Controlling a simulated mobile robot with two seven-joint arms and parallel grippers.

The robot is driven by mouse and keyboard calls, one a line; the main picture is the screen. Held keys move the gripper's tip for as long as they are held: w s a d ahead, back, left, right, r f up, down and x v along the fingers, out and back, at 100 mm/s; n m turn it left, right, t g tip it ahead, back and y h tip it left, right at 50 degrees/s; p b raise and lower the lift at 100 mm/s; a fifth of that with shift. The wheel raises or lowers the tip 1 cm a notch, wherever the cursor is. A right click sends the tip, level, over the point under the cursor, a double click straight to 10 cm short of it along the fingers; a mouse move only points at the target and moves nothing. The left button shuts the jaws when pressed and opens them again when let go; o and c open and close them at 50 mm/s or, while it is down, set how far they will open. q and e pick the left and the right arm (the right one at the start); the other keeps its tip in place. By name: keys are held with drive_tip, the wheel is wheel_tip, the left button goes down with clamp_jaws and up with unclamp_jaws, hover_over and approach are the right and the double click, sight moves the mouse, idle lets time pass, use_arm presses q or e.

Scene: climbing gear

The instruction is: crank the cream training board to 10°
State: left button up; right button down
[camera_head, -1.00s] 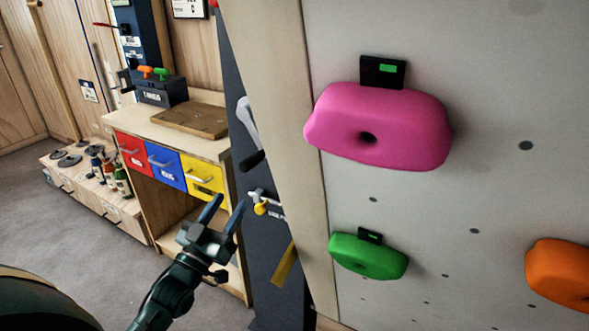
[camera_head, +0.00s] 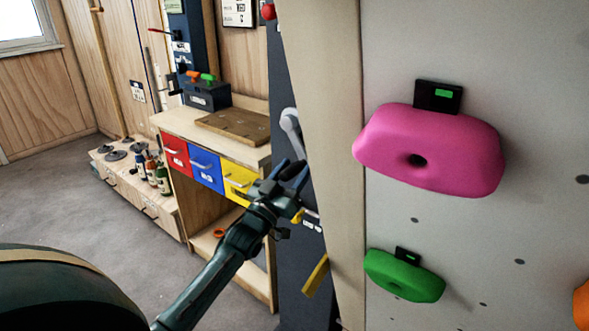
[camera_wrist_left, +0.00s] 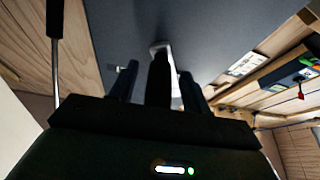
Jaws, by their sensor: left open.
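The cream training board (camera_head: 540,60) fills the right side of the head view, with its wooden side edge (camera_head: 335,120) facing me. A grey crank arm (camera_head: 290,124) sits on the dark post (camera_head: 290,260) beside that edge. My left gripper (camera_head: 291,170) is open just below the crank arm, where its fingers hide the crank's black grip. In the left wrist view the black grip (camera_wrist_left: 158,80) stands between the two open fingers, with the pale crank arm (camera_wrist_left: 160,47) beyond it. I cannot tell whether the fingers touch it. My right gripper is not in view.
Pink (camera_head: 440,155) and green (camera_head: 403,275) holds stick out from the board. A yellow pointer (camera_head: 316,277) hangs low on the post. A bench (camera_head: 220,145) with red, blue and yellow drawers stands close behind my left arm. Grey floor lies open at the left.

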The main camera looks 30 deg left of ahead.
use_arm(q)
drive_tip(key=shift+w+r, duration=0.15)
drive_tip(key=shift+w, duration=0.2)
drive_tip(key=shift+c, duration=0.2)
clamp_jaws()
